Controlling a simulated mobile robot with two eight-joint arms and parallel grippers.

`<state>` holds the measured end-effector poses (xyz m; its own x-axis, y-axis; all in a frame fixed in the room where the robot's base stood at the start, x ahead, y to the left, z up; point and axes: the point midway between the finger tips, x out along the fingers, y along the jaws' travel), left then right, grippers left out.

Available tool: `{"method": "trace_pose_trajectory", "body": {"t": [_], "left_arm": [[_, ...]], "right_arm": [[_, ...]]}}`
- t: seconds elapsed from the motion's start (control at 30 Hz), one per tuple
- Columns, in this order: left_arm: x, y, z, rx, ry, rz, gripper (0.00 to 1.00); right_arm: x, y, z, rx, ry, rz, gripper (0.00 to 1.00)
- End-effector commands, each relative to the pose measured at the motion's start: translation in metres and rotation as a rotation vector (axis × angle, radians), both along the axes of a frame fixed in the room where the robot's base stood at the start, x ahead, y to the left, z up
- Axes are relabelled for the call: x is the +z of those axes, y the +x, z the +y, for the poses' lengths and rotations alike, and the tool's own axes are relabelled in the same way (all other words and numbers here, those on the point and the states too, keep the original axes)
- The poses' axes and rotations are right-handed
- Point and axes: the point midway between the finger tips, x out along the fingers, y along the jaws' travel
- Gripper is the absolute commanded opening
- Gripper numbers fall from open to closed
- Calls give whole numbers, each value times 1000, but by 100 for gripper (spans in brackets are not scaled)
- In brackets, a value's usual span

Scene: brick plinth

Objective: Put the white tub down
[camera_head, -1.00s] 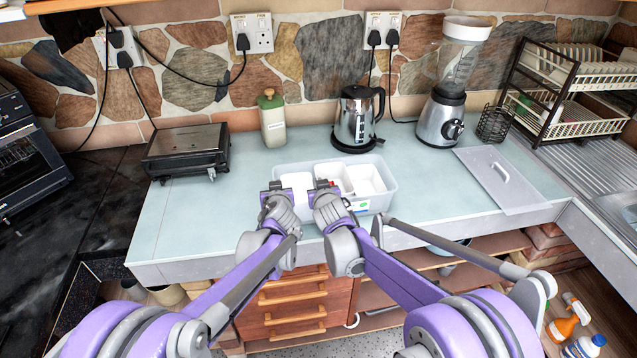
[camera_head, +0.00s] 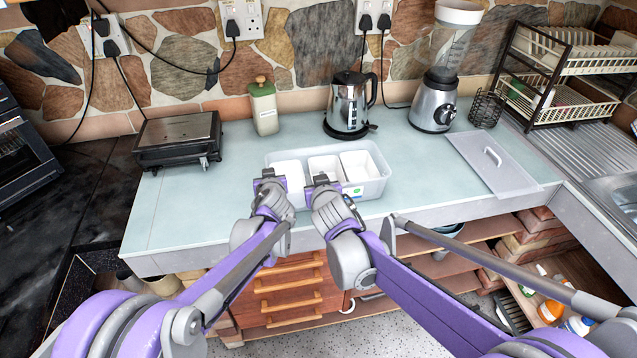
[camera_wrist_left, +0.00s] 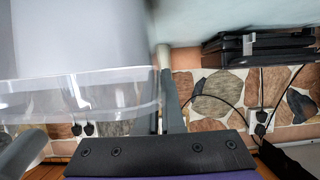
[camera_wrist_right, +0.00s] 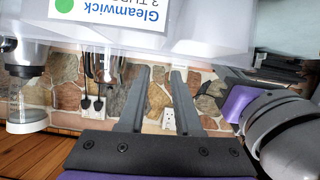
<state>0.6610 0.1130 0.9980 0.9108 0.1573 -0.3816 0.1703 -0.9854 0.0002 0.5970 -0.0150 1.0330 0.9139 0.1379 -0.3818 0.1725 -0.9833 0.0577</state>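A translucent box (camera_head: 375,187) stands on the counter with three white tubs inside: left (camera_head: 290,174), middle (camera_head: 325,166) and right (camera_head: 360,164). Which one is the task's tub I cannot tell. My left gripper (camera_head: 270,179) is at the box's front left. My right gripper (camera_head: 321,184) is at the box's front, before the middle tub. In the right wrist view its fingers (camera_wrist_right: 160,72) are apart with nothing between them, near the labelled wall (camera_wrist_right: 200,35). Contact is unclear.
A grey lid (camera_head: 495,160) lies to the right on the counter (camera_head: 215,205). A black grill (camera_head: 178,140) is at left. Counter space left of the box is clear.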

Motion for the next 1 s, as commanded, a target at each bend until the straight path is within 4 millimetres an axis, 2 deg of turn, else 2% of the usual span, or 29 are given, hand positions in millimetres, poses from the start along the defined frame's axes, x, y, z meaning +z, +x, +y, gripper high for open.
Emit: {"method": "trace_pose_trajectory", "body": {"t": [0.1,0.23,0.6,0.8,0.83,1.0], "left_arm": [[0,0,1,1,2,0,0],[0,0,1,1,1,1,0],[0,0,1,2,2,1,0],[0,0,1,2,1,1,37],[0,0,1,2,1,1,39],[0,0,1,2,1,1,39]], "right_arm": [[8,-18,-3,1,-2,-1,33],[13,-29,-5,0,0,-1,33],[15,-35,-6,0,-1,-1,33],[15,-34,-6,0,-1,-1,33],[15,-34,-6,0,0,-1,33],[15,-34,-6,0,0,-1,33]]}}
